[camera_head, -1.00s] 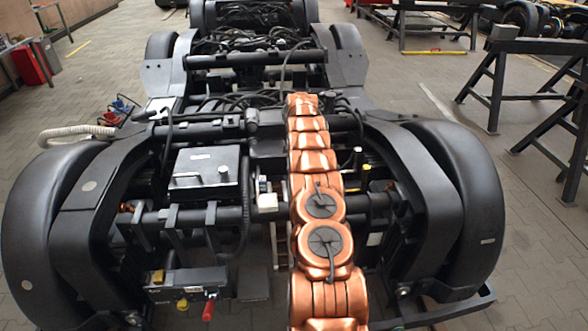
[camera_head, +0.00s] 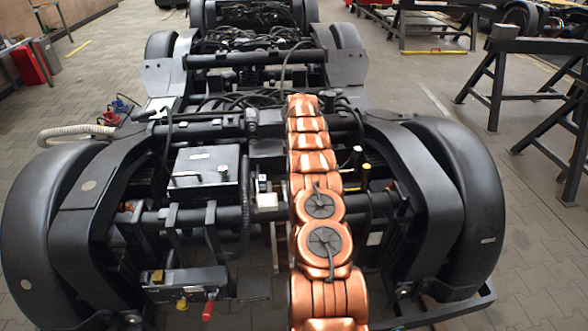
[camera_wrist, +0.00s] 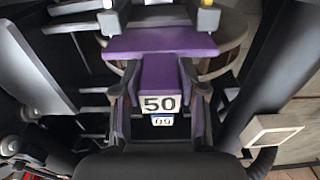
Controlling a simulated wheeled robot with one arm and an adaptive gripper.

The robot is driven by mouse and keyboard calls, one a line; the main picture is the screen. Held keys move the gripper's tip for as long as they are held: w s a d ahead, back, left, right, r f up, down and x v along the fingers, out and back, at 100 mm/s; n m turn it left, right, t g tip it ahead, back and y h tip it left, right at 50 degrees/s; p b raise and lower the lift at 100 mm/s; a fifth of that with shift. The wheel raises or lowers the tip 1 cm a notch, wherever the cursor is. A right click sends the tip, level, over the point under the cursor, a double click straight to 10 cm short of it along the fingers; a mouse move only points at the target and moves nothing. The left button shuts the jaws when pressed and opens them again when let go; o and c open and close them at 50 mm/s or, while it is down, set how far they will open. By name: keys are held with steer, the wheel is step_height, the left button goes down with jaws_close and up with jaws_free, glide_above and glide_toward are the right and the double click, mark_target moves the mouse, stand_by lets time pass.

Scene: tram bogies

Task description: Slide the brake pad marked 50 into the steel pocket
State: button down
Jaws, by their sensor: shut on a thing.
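The purple brake pad (camera_wrist: 160,75) carries a white label reading 50 and sits in the middle of the wrist view. My gripper (camera_wrist: 160,92) is shut on it, with one dark finger at each side. In the head view my copper arm hides the gripper and pad.
The dark bogie frame (camera_head: 85,225) surrounds my arm, with wheel covers at both sides. Dark bars flank the gripper closely in the wrist view. A pale square box (camera_wrist: 271,131) is at lower right. Trestles (camera_head: 530,90) stand on the open floor at right.

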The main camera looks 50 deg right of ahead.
steer(key=shift+f+b, duration=1.1)
steer(key=shift+f, duration=1.35)
stand_by(3.0)
stand_by(0.4)
steer(key=c, duration=0.6)
jaws_free()
steer(key=shift+r, duration=0.1)
steer(key=r, duration=1.1)
steer(key=shift+s+d+r, duration=0.2)
steer(key=shift+d+r, duration=0.05)
steer(key=shift+r, duration=0.15)
